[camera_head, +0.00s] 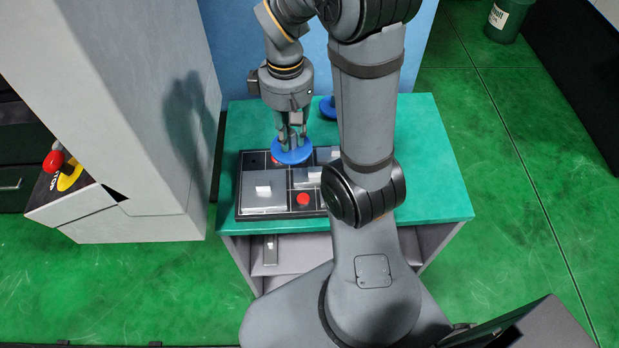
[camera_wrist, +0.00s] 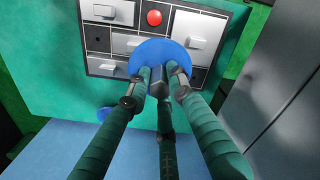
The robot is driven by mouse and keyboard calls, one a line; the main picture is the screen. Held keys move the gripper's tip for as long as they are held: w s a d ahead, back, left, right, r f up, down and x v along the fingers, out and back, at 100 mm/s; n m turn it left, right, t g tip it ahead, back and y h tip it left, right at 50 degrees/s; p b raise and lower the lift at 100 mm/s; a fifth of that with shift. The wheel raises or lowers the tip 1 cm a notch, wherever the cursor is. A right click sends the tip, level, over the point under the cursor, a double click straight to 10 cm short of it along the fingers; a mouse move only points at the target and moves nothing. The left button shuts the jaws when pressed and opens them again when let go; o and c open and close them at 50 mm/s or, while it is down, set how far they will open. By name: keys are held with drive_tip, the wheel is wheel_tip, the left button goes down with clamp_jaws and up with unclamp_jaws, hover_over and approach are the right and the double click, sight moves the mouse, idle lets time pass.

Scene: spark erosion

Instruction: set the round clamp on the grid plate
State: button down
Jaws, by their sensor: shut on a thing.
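My gripper (camera_head: 291,140) is shut on a round blue disc (camera_head: 291,152), which looks like the round clamp. In the wrist view the fingers meet at its middle, and the blue disc (camera_wrist: 153,53) covers part of the grid plate's edge. The grid plate (camera_head: 238,205) is a dark, square-celled plate on the green table. It shows in the wrist view too (camera_wrist: 98,42). The disc is over the plate's back edge; I cannot tell whether it touches the plate. Part of the plate is hidden behind my arm.
The plate carries grey blocks (camera_head: 265,197) and a red round piece (camera_head: 303,199). A second blue piece (camera_head: 327,108) stands on the green table (camera_head: 425,150) behind the plate. A tall grey cabinet (camera_head: 140,100) stands left. The table's right side is clear.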

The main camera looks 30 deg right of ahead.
drive_tip(key=shift+w+a+m, duration=0.1)
drive_tip(key=shift+w+m, duration=0.2)
drive_tip(key=shift+m, duration=0.4)
drive_tip(key=shift+w+a+f+p, duration=0.65)
drive_tip(key=shift+w+a+f, duration=0.5)
drive_tip(key=shift+w+f, duration=0.65)
drive_tip(key=shift+w+a+f+p, duration=0.6)
drive_tip(key=shift+w+a+f, duration=0.5)
drive_tip(key=shift+w+f, duration=0.65)
drive_tip(key=shift+w+a+f+p, duration=0.65)
drive_tip(key=shift+w+a+f, duration=0.5)
drive_tip(key=shift+w+f, duration=0.65)
drive_tip(key=shift+s+f, duration=0.15)
drive_tip(key=shift+s, duration=0.1)
drive_tip(key=shift+f, duration=0.1)
drive_tip(key=shift+f+b, duration=0.15)
drive_tip(key=shift+b, duration=0.15)
drive_tip(key=c, duration=1.5)
unclamp_jaws()
drive_tip(key=shift+c, duration=0.2)
wheel_tip(320, 180, up, 12)
drive_tip(key=shift+r, duration=0.25)
